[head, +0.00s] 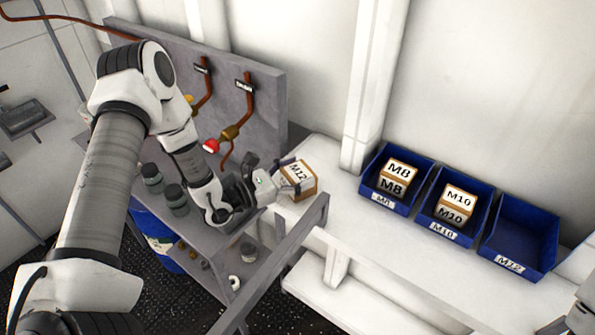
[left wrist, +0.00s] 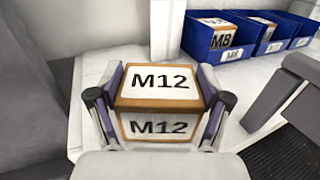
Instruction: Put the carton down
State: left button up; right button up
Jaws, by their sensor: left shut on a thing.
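The M12 carton (head: 300,183) is a small brown box with white labels. My left gripper (head: 289,179) is shut on it, near the left end of the white bench. In the left wrist view the carton (left wrist: 160,86) sits between the two fingers of the left gripper (left wrist: 158,110), one on each side. It appears upright over the bench top; I cannot tell whether it touches the surface. My right gripper is not in view; only a bit of arm shows at the right edge.
On the white bench (head: 345,215) stand three blue bins: the M8 bin (head: 374,192) and M10 bin (head: 433,222) hold cartons, and the M12 bin (head: 520,236) is empty. A grey rail (head: 285,255) runs in front. A grey panel with hoses (head: 268,110) stands behind my left arm.

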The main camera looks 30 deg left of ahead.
pick_arm(q)
jog(key=o, duration=1)
jog(key=shift+f, duration=0.15)
jog(key=o, duration=0.3)
jog(key=shift+w, duration=0.2)
jog(key=shift+o, duration=0.2)
jog(key=shift+w, duration=0.1)
